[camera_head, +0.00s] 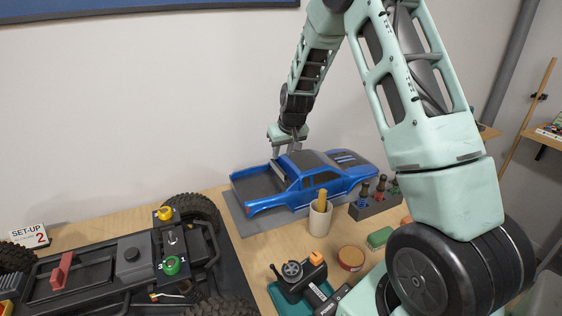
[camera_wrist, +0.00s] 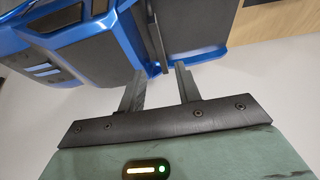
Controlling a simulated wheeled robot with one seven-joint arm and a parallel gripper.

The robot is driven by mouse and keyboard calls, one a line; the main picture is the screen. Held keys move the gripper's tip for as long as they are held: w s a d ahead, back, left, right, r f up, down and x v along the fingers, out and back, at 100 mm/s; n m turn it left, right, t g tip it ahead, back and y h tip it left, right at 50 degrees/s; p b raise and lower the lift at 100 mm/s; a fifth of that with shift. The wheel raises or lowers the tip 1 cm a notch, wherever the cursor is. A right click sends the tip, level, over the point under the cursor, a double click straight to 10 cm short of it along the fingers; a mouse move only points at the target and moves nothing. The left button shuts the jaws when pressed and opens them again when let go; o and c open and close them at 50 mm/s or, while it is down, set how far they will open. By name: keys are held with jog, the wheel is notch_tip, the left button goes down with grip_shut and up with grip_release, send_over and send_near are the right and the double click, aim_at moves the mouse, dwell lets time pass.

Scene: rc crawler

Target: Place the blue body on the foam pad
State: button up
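The blue body (camera_head: 300,186), a pickup shell with dark windows and a dark bed, sits on the grey foam pad (camera_head: 238,216) near the wall. The pad shows around its left and front edges. My gripper (camera_head: 284,152) is above the body, at the bar behind the cab. In the wrist view the blue body (camera_wrist: 205,32) fills the top, and the two fingers of my gripper (camera_wrist: 158,76) stand apart beside its edge. A gap shows between the fingers, and they do not appear closed on the body. The body's far side is hidden.
The crawler chassis (camera_head: 110,262) with large tyres is at left on a dark mat.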

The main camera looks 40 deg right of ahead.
jog(key=shift+s+r, duration=0.15)
jog(key=shift+r, duration=0.2)
jog(key=shift+a+r, duration=0.1)
jog(key=shift+a, duration=0.25)
jog(key=s+a+r+n+g+y, duration=0.15)
jog(key=s+a, duration=0.25)
jog(key=a, duration=0.5)
jog(key=s+a+r+n+y, duration=0.1)
jog(key=s+a+r+n, duration=0.2)
jog(key=a, duration=0.6)
jog(key=s+a+r+n+g+y, duration=0.15)
jog(key=s+a, duration=0.35)
jog(key=a, duration=0.5)
jog(key=s+a+n+h, duration=0.1)
jog(key=s+a, duration=0.3)
jog(key=s, duration=0.7)
jog(key=s+a+r+n+g+h, duration=0.1)
jog(key=s+a+n, duration=0.2)
jog(key=s, duration=0.9)
jog(key=shift+s+a+r+n, duration=0.25)
jog(key=shift+s+a+n, duration=0.05)
jog(key=shift+a, duration=0.2)
